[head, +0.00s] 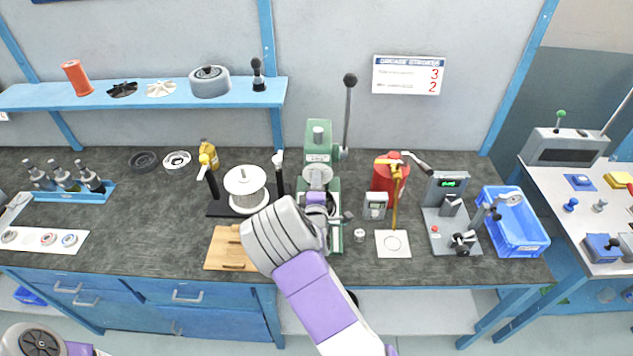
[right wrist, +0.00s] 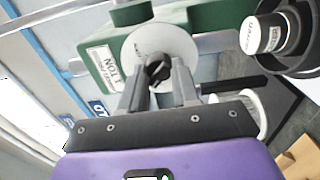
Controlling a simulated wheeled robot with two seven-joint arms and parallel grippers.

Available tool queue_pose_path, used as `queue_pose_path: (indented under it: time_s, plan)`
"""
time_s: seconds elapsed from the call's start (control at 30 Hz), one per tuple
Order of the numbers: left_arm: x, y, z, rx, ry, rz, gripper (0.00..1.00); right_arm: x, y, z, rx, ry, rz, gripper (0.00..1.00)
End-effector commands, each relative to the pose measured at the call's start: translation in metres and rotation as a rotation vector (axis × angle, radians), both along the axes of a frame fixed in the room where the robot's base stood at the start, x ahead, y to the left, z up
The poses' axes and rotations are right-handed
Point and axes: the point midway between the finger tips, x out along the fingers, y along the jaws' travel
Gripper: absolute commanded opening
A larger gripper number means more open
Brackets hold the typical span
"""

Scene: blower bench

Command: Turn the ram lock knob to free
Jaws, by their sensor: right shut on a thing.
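The ram lock knob (right wrist: 157,68) is a small black knob at the centre of a round white dial plate (right wrist: 150,42) on the green press body (right wrist: 208,20). In the right wrist view my right gripper (right wrist: 160,78) has its two grey fingers on either side of the knob, shut on it. In the head view the green press (head: 319,140) stands at mid-bench with a long black-knobbed lever. My right arm reaches up to it from below and hides its lower front, so the lock knob cannot be made out there.
A wire spool (head: 246,186) and a wooden board (head: 228,249) lie left of the press. To its right are a small grey meter (head: 376,205), a red canister (head: 390,177), a white pad (head: 393,244), a test fixture (head: 447,190) and a blue bin (head: 517,238).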

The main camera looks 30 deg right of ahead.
Motion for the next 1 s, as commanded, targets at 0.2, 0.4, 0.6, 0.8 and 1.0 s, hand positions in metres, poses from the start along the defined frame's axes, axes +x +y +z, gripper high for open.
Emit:
queue_pose_path:
  time_s: [0.2, 0.4, 0.6, 0.8, 1.0]
  plan:
    - [-0.0001, 0.0, 0.0005, 0.0, 0.0, 0.0, 0.0, 0.0002, 0.0, 0.0003, -0.013, 0.007, 0.0, 0.0]
    - [0.0, 0.0, 0.0005, 0.0, 0.0, 0.0, 0.0, 0.0002, -0.0001, 0.0003, -0.013, 0.007, 0.0, 0.0]
    - [-0.0001, 0.0, 0.0005, 0.0, 0.0, 0.0, 0.0, 0.0002, -0.0001, 0.0002, -0.012, 0.006, 0.0, 0.49]
    - [0.0, 0.0, 0.0005, 0.0, 0.0, 0.0, 0.0, 0.0, -0.0001, 0.0001, -0.012, 0.007, 0.0, 0.56]
    - [0.0, 0.0, 0.0005, 0.0, 0.0, 0.0, 0.0, -0.0038, 0.0024, -0.0003, -0.011, 0.008, 0.0, 0.56]
